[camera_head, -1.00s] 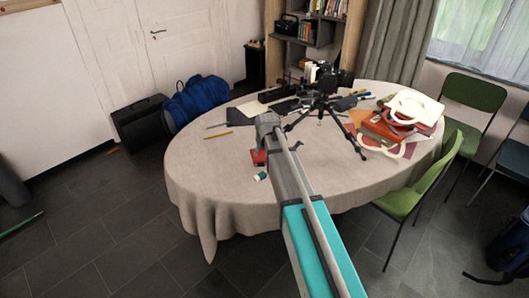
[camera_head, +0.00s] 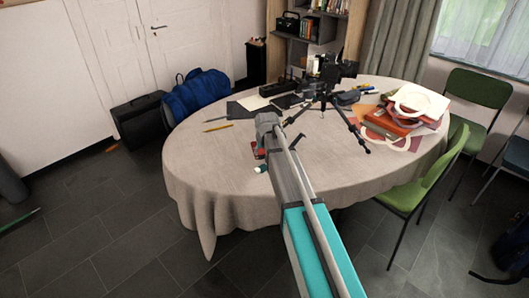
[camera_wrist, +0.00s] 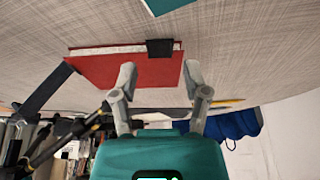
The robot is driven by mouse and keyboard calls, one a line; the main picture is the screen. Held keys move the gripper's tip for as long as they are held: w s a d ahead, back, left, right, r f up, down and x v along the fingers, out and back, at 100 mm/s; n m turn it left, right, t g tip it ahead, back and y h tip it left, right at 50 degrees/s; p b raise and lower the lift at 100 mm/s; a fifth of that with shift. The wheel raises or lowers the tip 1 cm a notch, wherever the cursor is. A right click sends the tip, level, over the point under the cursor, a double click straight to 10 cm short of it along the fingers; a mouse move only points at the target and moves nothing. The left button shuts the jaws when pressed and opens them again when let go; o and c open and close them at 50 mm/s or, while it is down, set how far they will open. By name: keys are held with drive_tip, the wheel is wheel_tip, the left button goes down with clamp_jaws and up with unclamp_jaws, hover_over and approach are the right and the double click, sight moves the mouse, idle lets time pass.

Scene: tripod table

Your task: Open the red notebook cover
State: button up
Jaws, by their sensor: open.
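The red notebook (camera_wrist: 110,68) lies on the cloth-covered table (camera_wrist: 235,50), with pale page edges and a dark clasp or tab (camera_wrist: 160,47) at one edge in the wrist view. Its cover looks shut. In the head view a small part of the red notebook (camera_head: 258,152) shows beside my arm, which hides the rest. My gripper (camera_wrist: 160,78) is open and empty. Its two fingers are spread in front of the notebook, one overlapping the red cover and the other just past its right edge in the wrist view. I cannot tell whether they touch it.
A tripod with a camera (camera_head: 334,72) stands on the table behind my arm. A stack of books (camera_head: 392,122) lies at the right. A small green-and-white object (camera_head: 263,168) lies near the notebook, and a yellow pencil (camera_head: 217,127) farther back. The tabletop's front left is clear.

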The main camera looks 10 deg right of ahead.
drive_tip(key=shift+b+x, duration=1.05)
drive_tip(key=shift+x, duration=0.4)
drive_tip(key=c, duration=0.5)
